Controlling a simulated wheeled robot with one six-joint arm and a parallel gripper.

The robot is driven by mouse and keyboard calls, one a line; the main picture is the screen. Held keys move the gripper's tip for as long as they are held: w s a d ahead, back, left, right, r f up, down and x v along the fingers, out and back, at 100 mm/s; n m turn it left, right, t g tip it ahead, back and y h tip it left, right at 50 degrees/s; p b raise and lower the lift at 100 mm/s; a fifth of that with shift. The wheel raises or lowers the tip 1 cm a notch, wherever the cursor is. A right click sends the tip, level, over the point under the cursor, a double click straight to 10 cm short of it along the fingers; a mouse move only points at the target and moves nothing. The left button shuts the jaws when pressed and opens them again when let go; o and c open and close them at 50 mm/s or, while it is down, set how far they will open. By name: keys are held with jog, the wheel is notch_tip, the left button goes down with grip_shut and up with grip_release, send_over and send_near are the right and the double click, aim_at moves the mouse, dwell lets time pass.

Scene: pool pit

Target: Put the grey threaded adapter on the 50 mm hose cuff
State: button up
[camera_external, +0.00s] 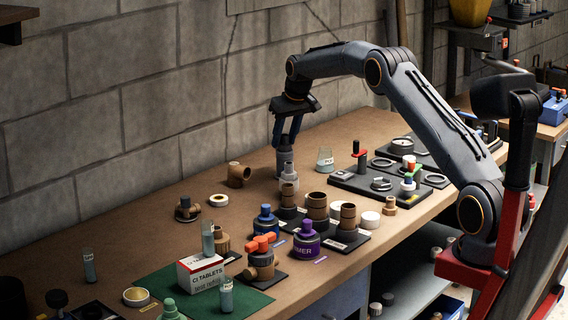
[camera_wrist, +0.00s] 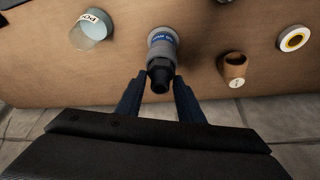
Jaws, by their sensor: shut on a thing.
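My gripper (camera_external: 285,147) points down over the back middle of the bench, its two fingers shut on the grey threaded adapter (camera_external: 285,161). In the wrist view, the fingers (camera_wrist: 159,88) flank the adapter's narrow black end, and its wider grey body (camera_wrist: 163,42) carries a blue band with unreadable lettering. I cannot tell whether its lower end touches the bench. Brown cuffs of different sizes stand upright in front of it: a narrow one (camera_external: 288,196), a middle one (camera_external: 317,206) and another (camera_external: 348,215). Their size marks are unreadable, so I cannot tell which is 50 mm.
A beaker (camera_external: 325,160) stands to the right, a brown elbow (camera_external: 238,175) and white ring (camera_external: 218,200) to the left. Blue (camera_external: 265,220) and purple (camera_external: 306,240) containers stand nearer the front.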

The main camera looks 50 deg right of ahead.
jog(key=o, duration=1.1)
jog(key=shift+c, duration=0.2)
jog(key=shift+r, duration=0.25)
jog(key=b+v, duration=0.2)
jog(key=v, duration=0.9)
jog(key=shift+s+r, duration=0.2)
jog(key=shift+r, duration=0.15)
jog(key=shift+a, duration=0.1)
